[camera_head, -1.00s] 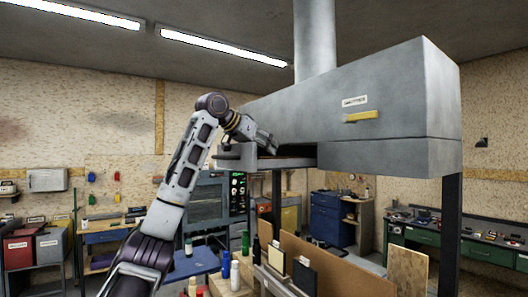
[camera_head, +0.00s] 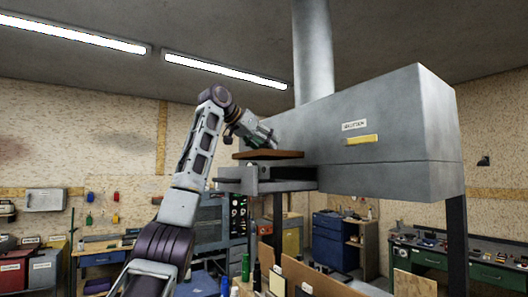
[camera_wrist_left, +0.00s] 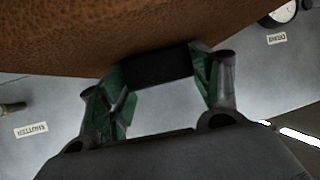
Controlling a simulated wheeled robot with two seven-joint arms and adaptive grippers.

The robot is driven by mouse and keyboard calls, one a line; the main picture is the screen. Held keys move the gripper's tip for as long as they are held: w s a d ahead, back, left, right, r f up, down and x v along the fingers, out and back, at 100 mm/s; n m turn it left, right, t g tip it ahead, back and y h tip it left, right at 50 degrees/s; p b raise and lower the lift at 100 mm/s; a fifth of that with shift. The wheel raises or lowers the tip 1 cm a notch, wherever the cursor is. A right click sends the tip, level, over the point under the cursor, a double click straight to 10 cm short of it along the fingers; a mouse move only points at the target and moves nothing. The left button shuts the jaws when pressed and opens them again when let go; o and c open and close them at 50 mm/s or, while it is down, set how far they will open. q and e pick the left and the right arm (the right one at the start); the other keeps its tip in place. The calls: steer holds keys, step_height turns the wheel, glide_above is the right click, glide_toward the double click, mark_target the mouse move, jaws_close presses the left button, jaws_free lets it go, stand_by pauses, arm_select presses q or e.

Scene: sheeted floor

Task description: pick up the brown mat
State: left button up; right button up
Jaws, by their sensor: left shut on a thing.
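The brown mat (camera_head: 254,155) is a thin flat slab, seen nearly edge-on just above the grey ledge at the front of the big metal housing. My left gripper (camera_head: 268,145) reaches down to it from above and is shut on it. In the left wrist view the mat's brown, grained surface (camera_wrist_left: 110,35) fills the top, and the left gripper (camera_wrist_left: 155,72) meets its edge. The gripper hides part of that edge. My right gripper is not in view.
The grey housing (camera_head: 390,125) with a yellow handle (camera_head: 361,140) stands close on the right, with a round duct (camera_head: 312,50) above. The grey ledge (camera_head: 285,186) lies below the mat. Bottles and boards stand lower down. The air left of my arm is clear.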

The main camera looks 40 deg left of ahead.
arm_select(q)
steer(key=shift+r, duration=0.95)
steer(key=shift+o, duration=0.2)
steer(key=s+a+b, duration=0.2)
steer(key=s, duration=0.6)
steer(key=s+a+b, duration=0.2)
steer(key=s, duration=0.6)
steer(key=shift+a+b, duration=0.3)
steer(key=shift+b, duration=0.05)
steer(key=shift+s+a+b, duration=0.2)
steer(key=shift+s, duration=0.55)
steer(key=shift+s+a+b, duration=0.15)
steer(key=shift+s+a, duration=0.05)
steer(key=shift+s, duration=0.5)
steer(key=shift+f, duration=0.1)
steer(key=shift+c, duration=0.2)
